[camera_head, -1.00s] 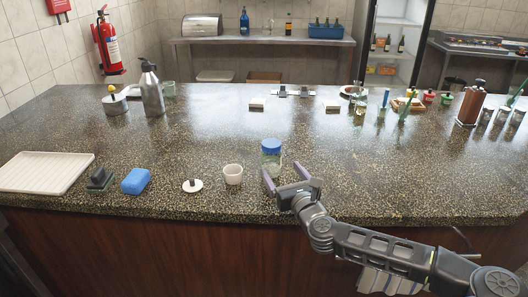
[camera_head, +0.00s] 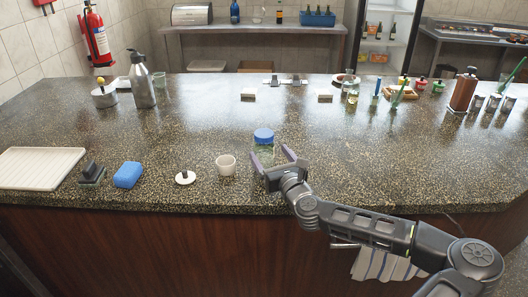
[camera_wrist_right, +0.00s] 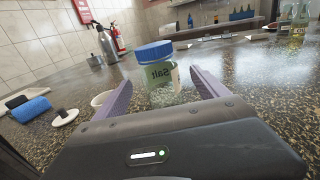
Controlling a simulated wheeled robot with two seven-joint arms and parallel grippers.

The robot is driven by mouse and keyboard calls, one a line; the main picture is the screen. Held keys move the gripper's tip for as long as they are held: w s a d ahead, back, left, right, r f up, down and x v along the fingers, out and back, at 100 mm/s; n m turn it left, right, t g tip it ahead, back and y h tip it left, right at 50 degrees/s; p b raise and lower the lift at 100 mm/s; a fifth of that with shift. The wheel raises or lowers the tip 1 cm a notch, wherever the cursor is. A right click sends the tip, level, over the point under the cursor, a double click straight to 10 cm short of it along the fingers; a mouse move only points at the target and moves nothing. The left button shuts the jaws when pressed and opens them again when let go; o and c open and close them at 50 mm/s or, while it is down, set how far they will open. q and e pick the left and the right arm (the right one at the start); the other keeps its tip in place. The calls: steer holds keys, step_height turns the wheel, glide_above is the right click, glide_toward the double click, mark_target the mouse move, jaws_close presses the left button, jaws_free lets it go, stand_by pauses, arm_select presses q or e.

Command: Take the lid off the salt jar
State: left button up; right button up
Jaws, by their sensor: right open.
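The salt jar (camera_head: 264,152) is a clear, upright glass jar on the counter near its front edge. Its blue lid (camera_head: 264,135) is on top. In the right wrist view the jar body (camera_wrist_right: 161,88) carries a "Salt" label that reads mirrored, and the blue lid (camera_wrist_right: 153,52) sits above it. My right gripper (camera_head: 268,152) is open, with its purple fingers on either side of the jar at body height, below the lid. The right wrist view shows the fingers (camera_wrist_right: 162,76) apart with the jar between or just beyond their tips. My left gripper is not in view.
A white cup (camera_head: 226,166) stands just left of the jar. Further left are a small white lid with a black knob (camera_head: 185,179), a blue sponge (camera_head: 128,175), a dark brush (camera_head: 91,173) and a white tray (camera_head: 38,168).

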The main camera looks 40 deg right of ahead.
mark_target(267, 151)
steer(key=shift+p+x, duration=0.65)
steer(key=shift+x, duration=2.05)
steer(key=shift+a, duration=0.1)
steer(key=c, duration=1.7)
